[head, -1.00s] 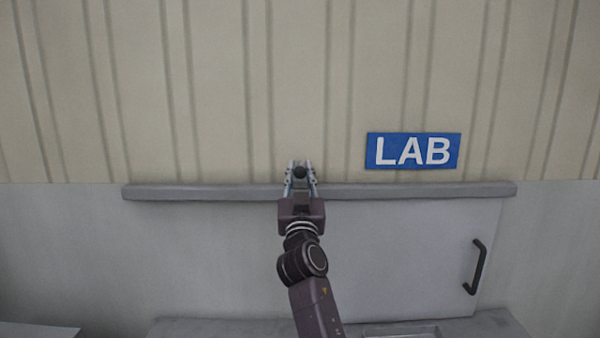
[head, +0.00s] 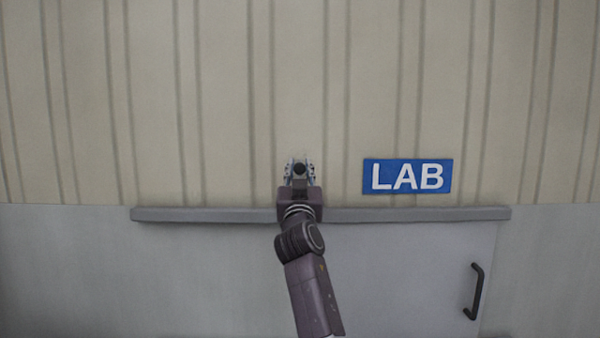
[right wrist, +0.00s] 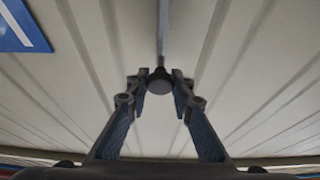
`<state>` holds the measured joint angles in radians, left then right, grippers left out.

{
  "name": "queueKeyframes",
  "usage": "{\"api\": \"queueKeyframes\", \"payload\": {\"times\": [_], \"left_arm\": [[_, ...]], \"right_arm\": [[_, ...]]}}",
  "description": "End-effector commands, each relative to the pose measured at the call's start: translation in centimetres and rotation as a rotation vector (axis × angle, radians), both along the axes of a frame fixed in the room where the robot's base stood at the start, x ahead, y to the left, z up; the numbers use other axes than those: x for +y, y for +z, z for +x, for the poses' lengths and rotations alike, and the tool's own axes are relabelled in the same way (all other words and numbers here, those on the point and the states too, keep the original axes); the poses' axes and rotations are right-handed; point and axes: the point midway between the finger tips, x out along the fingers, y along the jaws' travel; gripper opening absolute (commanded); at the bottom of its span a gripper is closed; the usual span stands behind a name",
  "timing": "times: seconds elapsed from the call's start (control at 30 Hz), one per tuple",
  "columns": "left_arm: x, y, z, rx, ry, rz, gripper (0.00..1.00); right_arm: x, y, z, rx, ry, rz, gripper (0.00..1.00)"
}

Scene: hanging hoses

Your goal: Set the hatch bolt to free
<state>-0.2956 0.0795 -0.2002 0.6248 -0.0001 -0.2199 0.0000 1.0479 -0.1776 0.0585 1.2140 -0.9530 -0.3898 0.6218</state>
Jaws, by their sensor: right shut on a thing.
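A dark round knob (head: 299,169) sits between the fingers of my right gripper (head: 299,165), in front of the ribbed wall. In the right wrist view the knob (right wrist: 159,82) is at the lower end of a thin grey rod (right wrist: 163,35). The fingertips of my right gripper (right wrist: 160,80) close on the knob from both sides. I cannot tell what the rod's far end joins to. No hatch or bolt marking is readable in either view. My left gripper is not in view.
A blue LAB sign (head: 407,176) is on the wall right of the gripper. Below runs a grey rail (head: 420,214) over a pale sliding door (head: 410,270) with a dark handle (head: 474,291). The wall left of my right arm is clear.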

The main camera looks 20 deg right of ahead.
Motion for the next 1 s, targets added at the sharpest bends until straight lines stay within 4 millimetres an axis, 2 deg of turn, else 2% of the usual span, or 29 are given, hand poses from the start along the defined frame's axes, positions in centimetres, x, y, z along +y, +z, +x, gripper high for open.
{"api": "queueKeyframes", "payload": {"times": [0.03,0.07,0.2,0.5,0.67,1.0], "left_arm": [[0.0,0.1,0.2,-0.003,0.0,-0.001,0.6],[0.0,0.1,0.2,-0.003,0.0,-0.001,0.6],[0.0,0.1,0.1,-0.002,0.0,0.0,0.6],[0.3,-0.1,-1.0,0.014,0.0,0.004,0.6],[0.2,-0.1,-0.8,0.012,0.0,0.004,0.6],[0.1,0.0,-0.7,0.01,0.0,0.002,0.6]], "right_arm": [[0.0,0.9,-0.3,-0.016,0.001,-0.004,0.0],[0.0,0.9,-0.3,-0.016,0.001,-0.004,0.24],[0.0,0.7,-0.2,-0.012,0.001,-0.004,0.38],[0.0,0.4,-0.2,-0.009,0.001,-0.003,0.38],[0.3,-0.1,-1.1,-0.009,0.001,-0.002,0.38],[1.7,-2.2,-5.9,-0.008,0.002,0.0,0.38]]}}
